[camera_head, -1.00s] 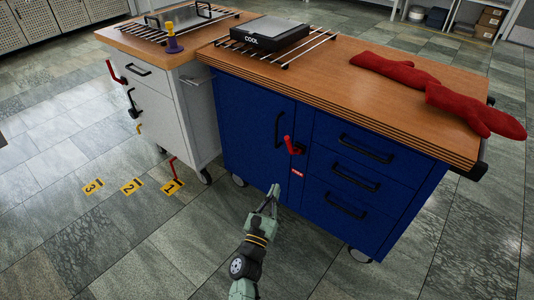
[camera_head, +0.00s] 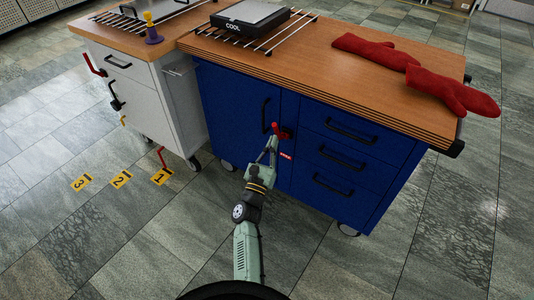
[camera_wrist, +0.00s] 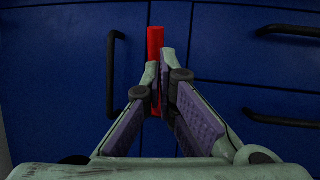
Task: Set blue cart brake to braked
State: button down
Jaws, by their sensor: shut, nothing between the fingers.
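The blue cart (camera_head: 236,107) stands in the middle, with a wooden top. Its red brake lever (camera_head: 276,127) sticks up from a dark mount on the front, between the left door and the drawers. A small red label (camera_head: 286,155) is just below it. My gripper (camera_head: 272,143) is shut and empty, its fingertips right at the lever. In the wrist view the lever (camera_wrist: 155,40) rises upright just past the fingertips (camera_wrist: 162,68), which hide its lower part. I cannot tell whether they touch it.
A white cart (camera_head: 142,95) with its own red lever (camera_head: 94,66) stands to the left. Black handles (camera_head: 266,115) jut from the blue front on both sides of the lever. Numbered yellow floor marks (camera_head: 121,179) lie at front left. The floor in front is clear.

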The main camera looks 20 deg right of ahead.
jog(key=shift+w+d+r, duration=0.2)
jog(key=shift+w+d, duration=0.25)
jog(key=shift+w, duration=0.1)
jog(key=w+d+r+b, duration=0.2)
jog(key=r, duration=0.1)
jog(key=shift+w+d+r, duration=0.1)
jog(key=shift+d+r, duration=0.2)
jog(key=shift+d, duration=0.1)
